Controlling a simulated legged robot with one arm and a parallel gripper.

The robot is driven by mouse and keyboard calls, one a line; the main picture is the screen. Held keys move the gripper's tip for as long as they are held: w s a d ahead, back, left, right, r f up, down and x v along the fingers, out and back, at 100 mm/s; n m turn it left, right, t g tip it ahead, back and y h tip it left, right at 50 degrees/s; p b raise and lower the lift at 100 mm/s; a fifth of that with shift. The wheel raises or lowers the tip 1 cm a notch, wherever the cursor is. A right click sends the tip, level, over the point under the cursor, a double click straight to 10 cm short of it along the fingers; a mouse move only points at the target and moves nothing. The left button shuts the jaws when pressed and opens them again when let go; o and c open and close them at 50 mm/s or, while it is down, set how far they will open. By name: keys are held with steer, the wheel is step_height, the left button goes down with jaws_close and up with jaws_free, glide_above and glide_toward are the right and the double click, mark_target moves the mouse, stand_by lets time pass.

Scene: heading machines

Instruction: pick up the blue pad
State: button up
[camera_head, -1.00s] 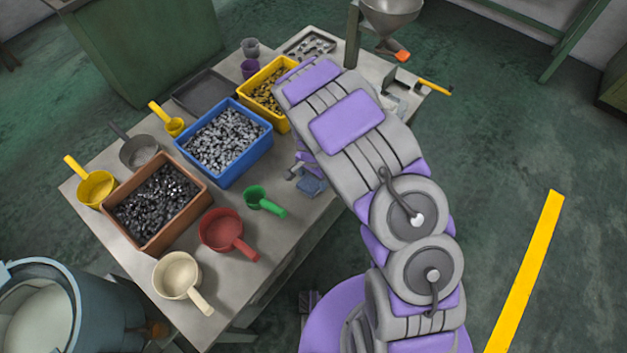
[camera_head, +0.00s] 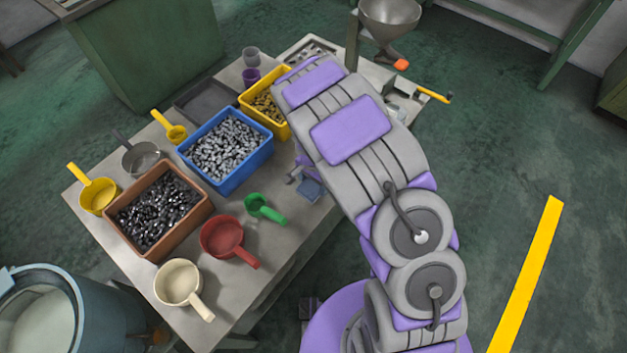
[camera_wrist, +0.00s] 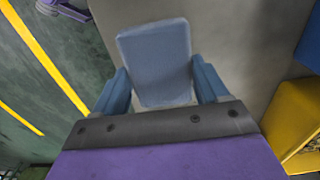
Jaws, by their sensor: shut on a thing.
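The blue pad (camera_wrist: 154,48) fills the space between the two blue fingers of my gripper (camera_wrist: 160,72) in the wrist view. My gripper is shut on it, with a finger at each side. The pad's lower end is close to the dark gripper bar. In the head view the blue pad (camera_head: 311,190) shows small beside my arm, near the table's right edge. My arm hides most of the gripper there. I cannot tell whether the pad touches the table.
The grey table (camera_head: 285,225) holds a blue bin (camera_head: 250,165) of metal parts, a yellow bin (camera_head: 278,127) and a brown bin (camera_head: 170,243). A green scoop (camera_head: 262,208) and a red scoop (camera_head: 222,238) lie nearby. A metal hopper (camera_head: 390,15) stands at the back.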

steer(key=s+r+p, duration=0.1)
steer(key=s+p, duration=0.1)
steer(key=s, duration=1.3)
steer(key=shift+a+r, duration=0.15)
